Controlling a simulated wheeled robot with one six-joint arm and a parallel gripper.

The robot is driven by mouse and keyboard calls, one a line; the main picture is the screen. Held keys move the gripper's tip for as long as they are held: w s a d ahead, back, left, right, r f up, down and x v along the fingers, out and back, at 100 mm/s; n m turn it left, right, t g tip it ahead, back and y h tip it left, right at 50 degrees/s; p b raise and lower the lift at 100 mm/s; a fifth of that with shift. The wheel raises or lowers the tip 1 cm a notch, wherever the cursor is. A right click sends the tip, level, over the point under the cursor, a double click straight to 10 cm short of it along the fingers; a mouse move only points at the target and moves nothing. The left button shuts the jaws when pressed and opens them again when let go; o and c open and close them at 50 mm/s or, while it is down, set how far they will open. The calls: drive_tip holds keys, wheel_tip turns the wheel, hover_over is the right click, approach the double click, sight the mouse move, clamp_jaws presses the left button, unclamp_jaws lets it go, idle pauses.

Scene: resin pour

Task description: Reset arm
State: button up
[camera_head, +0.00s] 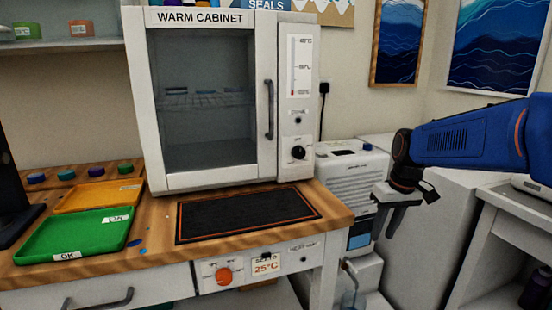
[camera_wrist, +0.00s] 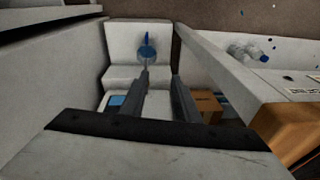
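My blue arm reaches in from the right in the head view. My gripper (camera_head: 386,232) hangs in the air, right of the wooden bench (camera_head: 340,217) and in front of the white machine (camera_head: 350,180). In the wrist view, the two fingers of my gripper (camera_wrist: 162,75) stand apart with a gap between them. Nothing is held between them. Below and beyond them are pale block-like surfaces with a blue round part (camera_wrist: 147,42) on top.
The warm cabinet (camera_head: 205,178) stands closed on the bench behind a black mat (camera_head: 245,214). A green tray (camera_head: 75,235) and an orange tray (camera_head: 98,196) lie at left. In the wrist view, a cardboard box (camera_wrist: 207,105) and clear bottles (camera_wrist: 245,50) show at right.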

drive_tip(key=s+f+m+t+h, duration=0.1)
drive_tip(key=s+f+m+t, duration=0.1)
drive_tip(key=s, duration=2.3)
drive_tip(key=shift+a+f+t, duration=0.45)
drive_tip(key=shift+f+t, duration=0.2)
drive_tip(key=shift+t, duration=0.05)
